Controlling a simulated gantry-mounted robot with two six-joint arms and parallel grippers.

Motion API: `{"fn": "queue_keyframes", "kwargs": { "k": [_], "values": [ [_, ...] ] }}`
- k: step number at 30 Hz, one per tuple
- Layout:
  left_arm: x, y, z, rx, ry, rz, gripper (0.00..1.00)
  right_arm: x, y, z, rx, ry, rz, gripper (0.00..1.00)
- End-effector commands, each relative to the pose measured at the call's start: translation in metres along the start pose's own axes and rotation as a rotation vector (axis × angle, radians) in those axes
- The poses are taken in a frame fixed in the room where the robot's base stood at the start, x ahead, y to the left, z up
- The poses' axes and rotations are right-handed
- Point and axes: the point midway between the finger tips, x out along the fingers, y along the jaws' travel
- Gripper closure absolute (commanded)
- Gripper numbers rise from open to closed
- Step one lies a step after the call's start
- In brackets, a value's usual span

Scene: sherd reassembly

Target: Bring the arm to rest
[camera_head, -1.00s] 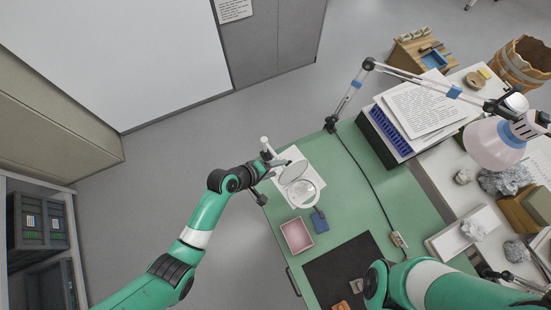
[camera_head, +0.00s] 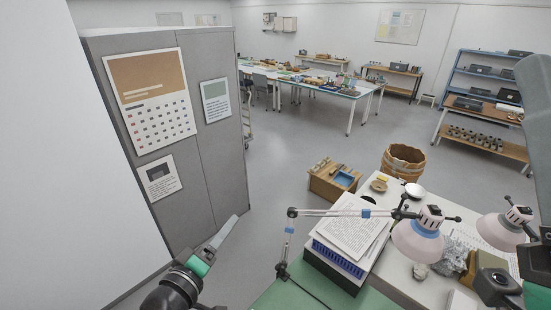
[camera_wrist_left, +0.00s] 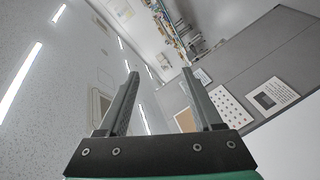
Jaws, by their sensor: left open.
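My left gripper (camera_head: 226,232) is raised at the lower left of the head view, in front of the grey cabinet and seen from the side. In the left wrist view its two fingers (camera_wrist_left: 165,95) are spread wide apart with nothing between them. The fingers point up toward the ceiling and the far wall. Parts of my right arm show at the right edge of the head view, but its gripper fingers do not.
A grey cabinet (camera_head: 205,165) with posters stands behind the left gripper. A green-topped bench (camera_head: 290,298) at the bottom carries a paper stack (camera_head: 350,232) and a jointed lamp (camera_head: 418,240). A wooden bucket (camera_head: 403,160) stands behind. Open floor (camera_head: 285,180) lies between.

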Motion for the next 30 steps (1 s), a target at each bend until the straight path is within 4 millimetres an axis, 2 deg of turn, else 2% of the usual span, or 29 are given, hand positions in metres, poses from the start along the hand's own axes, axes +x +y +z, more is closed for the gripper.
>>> {"fn": "queue_keyframes", "kwargs": {
  "k": [1,3,5,6,8,9,11,12,13,16,18,21,27,30],
  "values": [
    [-0.01,0.043,-0.027,0.068,0.063,0.066,0.33,0.005,0.0,-0.005,0.0,0.0,0.0,0.56],
    [-0.029,0.094,-0.059,0.172,0.158,0.146,0.33,0.008,0.0,-0.007,0.0,0.0,0.0,0.56],
    [-0.051,0.136,-0.085,0.263,0.248,0.211,0.33,0.01,0.0,-0.01,0.0,0.0,0.0,0.56],
    [-0.068,0.163,-0.1,0.326,0.312,0.252,0.33,0.012,0.0,-0.011,0.0,0.0,0.0,0.56],
    [-0.098,0.202,-0.121,0.423,0.416,0.307,0.33,0.014,0.0,-0.013,0.0,0.0,0.0,0.56],
    [-0.12,0.227,-0.134,0.491,0.492,0.339,0.33,0.015,0.0,-0.014,0.0,0.0,0.0,0.56],
    [-0.156,0.259,-0.15,0.59,0.611,0.377,0.33,0.017,0.0,-0.015,0.0,0.0,0.0,0.56],
    [-0.18,0.275,-0.157,0.655,0.691,0.393,0.33,0.017,0.0,-0.016,0.0,0.0,0.0,0.56],
    [-0.198,0.286,-0.162,0.703,0.751,0.399,0.33,0.017,0.0,-0.016,0.0,0.0,0.0,0.56],
    [-0.249,0.304,-0.17,0.862,0.935,0.377,0.33,0.016,0.0,-0.015,0.0,0.0,0.0,0.56],
    [-0.264,0.305,-0.173,0.971,1.016,0.317,0.33,0.016,0.0,-0.015,0.0,0.0,0.0,0.56],
    [-0.262,0.304,-0.174,1.041,1.032,0.274,0.33,0.016,0.0,-0.015,0.0,0.0,0.0,0.56],
    [-0.261,0.303,-0.173,1.051,1.031,0.269,0.33,0.015,0.0,-0.014,0.0,0.0,0.0,0.56],
    [-0.259,0.293,-0.168,1.05,1.03,0.269,0.33,0.007,0.0,-0.006,0.0,0.0,0.0,0.56]
  ]
}}
